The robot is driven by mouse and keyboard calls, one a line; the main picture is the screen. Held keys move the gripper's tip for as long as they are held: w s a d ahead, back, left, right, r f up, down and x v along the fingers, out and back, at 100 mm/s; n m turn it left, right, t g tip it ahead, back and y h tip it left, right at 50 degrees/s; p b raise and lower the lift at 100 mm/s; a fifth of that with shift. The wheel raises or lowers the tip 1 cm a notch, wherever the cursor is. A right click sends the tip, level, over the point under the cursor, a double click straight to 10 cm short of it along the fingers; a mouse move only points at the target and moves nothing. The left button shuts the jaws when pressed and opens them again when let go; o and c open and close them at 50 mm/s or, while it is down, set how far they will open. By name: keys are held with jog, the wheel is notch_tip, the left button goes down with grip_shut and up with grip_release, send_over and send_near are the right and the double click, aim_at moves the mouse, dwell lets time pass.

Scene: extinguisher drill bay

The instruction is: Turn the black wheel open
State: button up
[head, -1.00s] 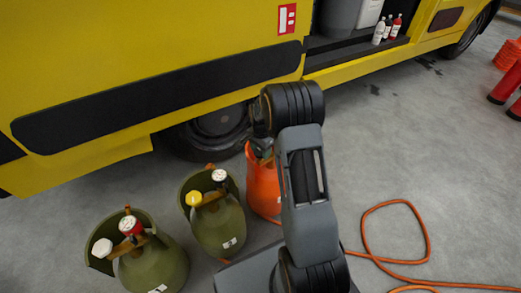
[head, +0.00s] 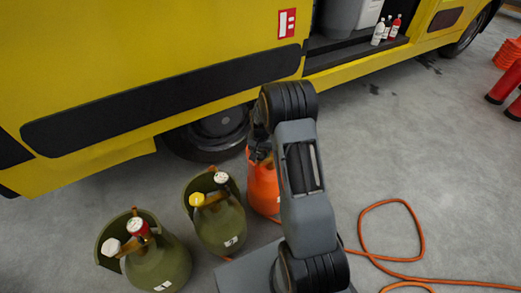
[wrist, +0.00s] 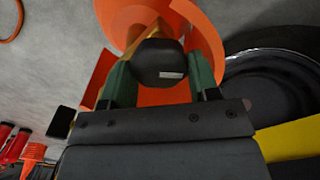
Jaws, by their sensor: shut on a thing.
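The black wheel (wrist: 158,60) sits on top of an orange gas cylinder (head: 262,188). In the wrist view the wheel has a dark faceted knob shape with a small pale label. My gripper (wrist: 160,76) is shut on it, with one green finger against each side. The orange cylinder's body and collar (wrist: 206,38) show around and behind the wheel in the wrist view. In the head view my arm covers part of the cylinder, and the wheel cannot be made out clearly there.
Two olive cylinders stand left of the orange one: one with yellow and white knobs (head: 220,224), one with red and white knobs (head: 158,268). The yellow truck (head: 90,60) and its tyre (head: 208,135) are close behind. An orange hose (head: 420,240) lies on the floor at right.

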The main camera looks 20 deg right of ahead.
jog(key=n+p, duration=0.1)
jog(key=n, duration=0.2)
jog(key=shift+r+n, duration=0.1)
jog(key=shift+n, duration=0.2)
jog(key=n+p, duration=0.1)
jog(key=n, duration=0.2)
jog(key=shift+a+n, duration=0.1)
jog(key=shift+n, duration=0.2)
jog(key=n+p, duration=0.1)
jog(key=n, duration=0.2)
jog(key=shift+n, duration=0.4)
jog(key=n+p, duration=0.1)
jog(key=n, duration=0.9)
jog(key=shift+s+a+n+p, duration=0.1)
jog(key=shift+n+p, duration=0.25)
jog(key=shift+n, duration=0.05)
jog(key=n, duration=0.6)
jog(key=shift+n, duration=0.4)
jog(key=o, duration=0.9)
